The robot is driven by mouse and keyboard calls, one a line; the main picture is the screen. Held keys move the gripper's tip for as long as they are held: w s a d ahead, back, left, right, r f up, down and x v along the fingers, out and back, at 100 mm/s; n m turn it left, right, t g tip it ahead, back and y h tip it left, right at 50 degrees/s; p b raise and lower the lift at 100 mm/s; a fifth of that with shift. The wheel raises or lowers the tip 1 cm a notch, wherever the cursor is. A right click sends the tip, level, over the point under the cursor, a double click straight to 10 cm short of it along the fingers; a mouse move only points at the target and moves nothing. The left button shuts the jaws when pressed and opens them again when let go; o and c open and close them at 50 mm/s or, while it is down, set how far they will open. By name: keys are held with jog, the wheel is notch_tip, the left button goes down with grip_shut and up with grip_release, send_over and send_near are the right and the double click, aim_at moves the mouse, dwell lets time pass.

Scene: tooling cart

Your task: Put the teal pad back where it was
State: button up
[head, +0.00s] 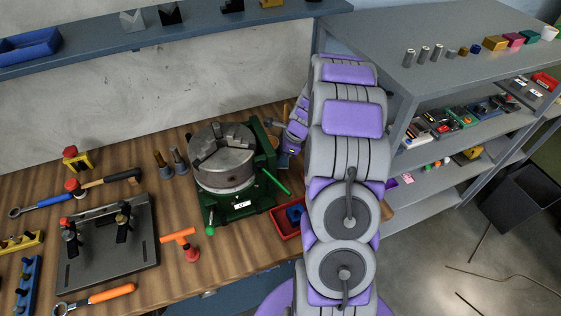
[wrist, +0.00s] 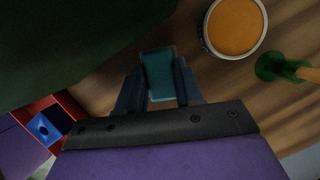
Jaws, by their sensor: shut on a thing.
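The teal pad (wrist: 158,72) is between the two dark fingers of my gripper (wrist: 158,88) in the wrist view, and the fingers are shut on it. It is above or near the wooden bench top; the height cannot be told. In the head view my arm hides most of my gripper and the pad, to the right of the green-based chuck (head: 222,158).
A red tray (head: 286,222) with a blue part (head: 295,213) sits beside the chuck. In the wrist view, a round orange-topped container (wrist: 236,27) and a green-based item (wrist: 275,67) stand close by. A grey shelf unit (head: 400,90) stands to the right.

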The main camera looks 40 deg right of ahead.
notch_tip(320, 180, down, 2)
jog(key=shift+f, duration=0.15)
jog(key=o, duration=0.9)
jog(key=shift+o, duration=0.2)
jog(key=p+v, duration=0.2)
jog(key=v, duration=1)
jog(key=shift+p, duration=0.4)
